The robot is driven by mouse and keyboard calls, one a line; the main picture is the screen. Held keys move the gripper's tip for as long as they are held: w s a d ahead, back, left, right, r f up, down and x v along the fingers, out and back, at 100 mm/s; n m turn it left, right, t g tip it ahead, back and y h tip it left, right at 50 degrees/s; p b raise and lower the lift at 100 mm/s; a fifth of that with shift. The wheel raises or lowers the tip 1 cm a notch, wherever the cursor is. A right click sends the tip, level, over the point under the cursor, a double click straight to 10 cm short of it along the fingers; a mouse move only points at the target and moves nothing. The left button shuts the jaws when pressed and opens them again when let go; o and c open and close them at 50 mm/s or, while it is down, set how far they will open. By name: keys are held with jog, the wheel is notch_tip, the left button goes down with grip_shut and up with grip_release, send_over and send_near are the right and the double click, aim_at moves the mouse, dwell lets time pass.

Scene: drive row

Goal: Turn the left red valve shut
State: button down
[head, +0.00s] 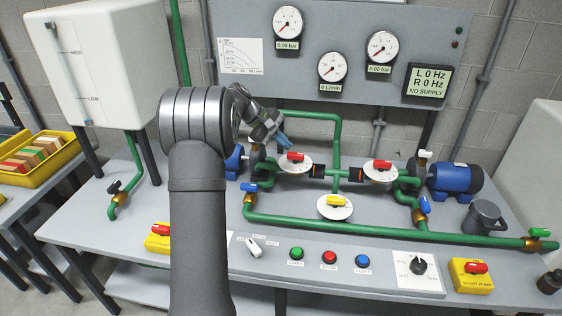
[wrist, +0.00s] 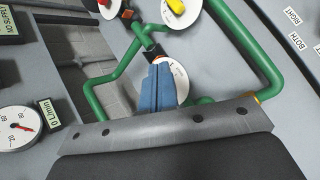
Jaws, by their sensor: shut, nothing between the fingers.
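The left red valve (head: 295,157) is a red handle on a white round dial, in the green pipe at the middle of the bench. Its handle lies roughly crosswise in the head view. My gripper (head: 286,143) has blue fingers, shut and empty, just above and left of that handle; I cannot tell whether they touch it. In the wrist view the shut fingers (wrist: 162,72) cover part of the left valve's white dial (wrist: 181,76), and its red handle is hidden. The right red valve (head: 381,164) sits on a similar dial to the right.
A yellow-handled valve (head: 335,201) lies in front. Blue-handled valves (head: 249,188) and a blue pump motor (head: 455,180) stand around the pipes. The gauge panel (head: 345,50) rises behind. My arm hides part of the bench left of the valve.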

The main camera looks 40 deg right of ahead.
jog(key=a+f+n+h, duration=0.4)
jog(key=f+n+h, duration=0.5)
jog(key=n, duration=1.3)
jog(key=n+t+h, duration=0.2)
jog(key=n+t, duration=0.2)
jog(key=n, duration=0.8)
send_near(292, 158)
jog(key=s+d, duration=0.3)
jog(key=shift+w+d+r, duration=0.2)
jog(key=shift+w+d, duration=0.85)
jog(key=shift+d, duration=0.1)
jog(key=shift+w+d, duration=0.3)
jog(key=shift+w, duration=0.1)
